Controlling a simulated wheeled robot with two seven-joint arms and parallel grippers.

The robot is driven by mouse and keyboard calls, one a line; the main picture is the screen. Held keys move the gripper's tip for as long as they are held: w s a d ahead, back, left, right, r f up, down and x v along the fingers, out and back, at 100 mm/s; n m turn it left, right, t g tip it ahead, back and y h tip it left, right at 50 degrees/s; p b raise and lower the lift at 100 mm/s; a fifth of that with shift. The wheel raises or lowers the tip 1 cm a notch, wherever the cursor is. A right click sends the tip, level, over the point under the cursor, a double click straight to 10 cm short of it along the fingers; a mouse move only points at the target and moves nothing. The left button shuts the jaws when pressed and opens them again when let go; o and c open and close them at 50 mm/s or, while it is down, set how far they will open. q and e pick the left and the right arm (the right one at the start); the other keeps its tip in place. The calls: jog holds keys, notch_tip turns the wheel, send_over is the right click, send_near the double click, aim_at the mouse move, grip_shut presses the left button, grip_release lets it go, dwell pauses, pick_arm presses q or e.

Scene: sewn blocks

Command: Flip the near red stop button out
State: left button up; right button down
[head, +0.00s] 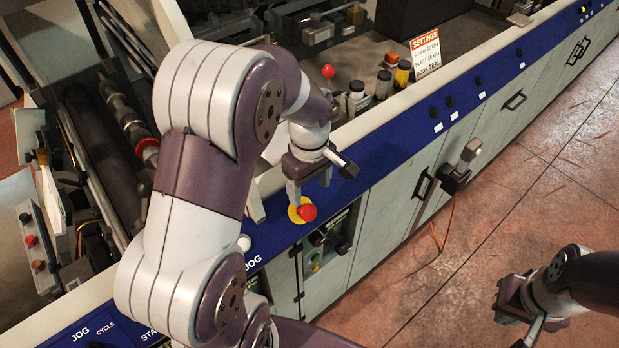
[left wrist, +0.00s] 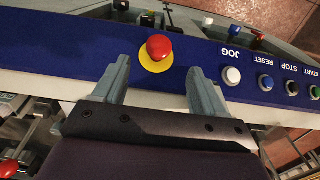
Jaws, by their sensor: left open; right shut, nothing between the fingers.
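The near red stop button (head: 307,212) is a round red knob on a yellow disc, set in the blue panel strip. In the left wrist view the red button (left wrist: 159,46) sits on its yellow disc, just beyond the fingertips and between their lines. My left gripper (head: 276,202) is open and empty beside the button; it also shows in the left wrist view (left wrist: 159,68) with its fingers spread wide. No finger is seen gripping the button. My right gripper (head: 516,303) is shut and empty, low over the floor at the right.
White, blue and black buttons (left wrist: 265,82) line the panel beside the stop button. A red ball knob (head: 328,71) and several small bottles (head: 383,84) stand behind the rail. A settings card (head: 428,52) stands farther back. The floor (head: 530,180) at right is mostly clear.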

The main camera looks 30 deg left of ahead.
pick_arm(q)
notch_tip(320, 180, up, 4)
jog(key=shift+r, duration=0.2)
dwell(0.3)
jog(key=s+d+f+m+t+b, duration=0.1)
jog(key=s+d+f+m, duration=0.4)
jog(key=m, duration=0.8)
jog(key=s, duration=0.3)
jog(key=shift+s+f+m, duration=0.3)
jog(key=shift+f+m, duration=0.1)
jog(key=shift+s, duration=0.1)
